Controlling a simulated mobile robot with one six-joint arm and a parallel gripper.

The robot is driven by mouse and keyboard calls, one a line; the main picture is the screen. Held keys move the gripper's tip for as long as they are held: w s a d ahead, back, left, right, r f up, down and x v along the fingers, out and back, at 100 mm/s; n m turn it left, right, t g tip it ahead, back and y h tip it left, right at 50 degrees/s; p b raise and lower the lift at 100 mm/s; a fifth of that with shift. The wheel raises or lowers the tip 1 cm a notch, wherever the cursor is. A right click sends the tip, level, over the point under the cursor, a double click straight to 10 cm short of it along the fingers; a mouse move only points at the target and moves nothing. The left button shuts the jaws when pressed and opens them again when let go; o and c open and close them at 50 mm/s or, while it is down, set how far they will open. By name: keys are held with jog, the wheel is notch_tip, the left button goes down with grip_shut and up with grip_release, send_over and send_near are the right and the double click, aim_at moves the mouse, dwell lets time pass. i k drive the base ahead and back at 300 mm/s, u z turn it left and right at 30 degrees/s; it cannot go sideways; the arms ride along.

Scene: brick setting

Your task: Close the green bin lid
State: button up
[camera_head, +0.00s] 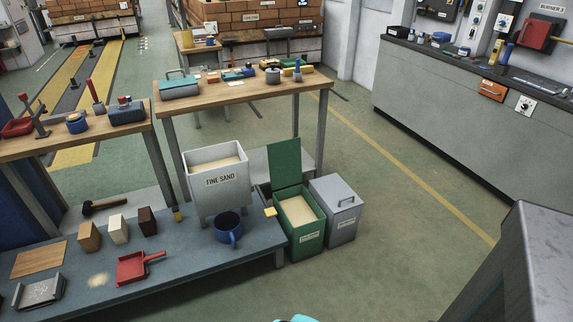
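The green bin (308,241) stands on the floor just right of the low bench's end. Its green lid (285,164) is open and stands about upright at the back of the bin. Pale sand-like fill (298,210) shows inside. A small label is on the bin's front, too small to read. My gripper is not in view. A small cyan and dark piece, probably part of my arm, shows at the bottom edge, apart from the bin.
A grey bin (337,212) with a shut, handled lid stands close against the green bin's right side. The low bench (190,269) holds a white FINE SAND box (217,180), blue mug (228,229) and red dustpan (137,267). The floor in front is clear.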

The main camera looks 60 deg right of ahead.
aim_at(285, 156)
jog(key=u, duration=0.9)
jog(key=k, duration=0.15)
jog(key=z, duration=2.75)
jog(key=k, duration=0.15)
jog(key=z, duration=1.35)
jog(key=i, duration=1.7)
jog(key=z, duration=0.05)
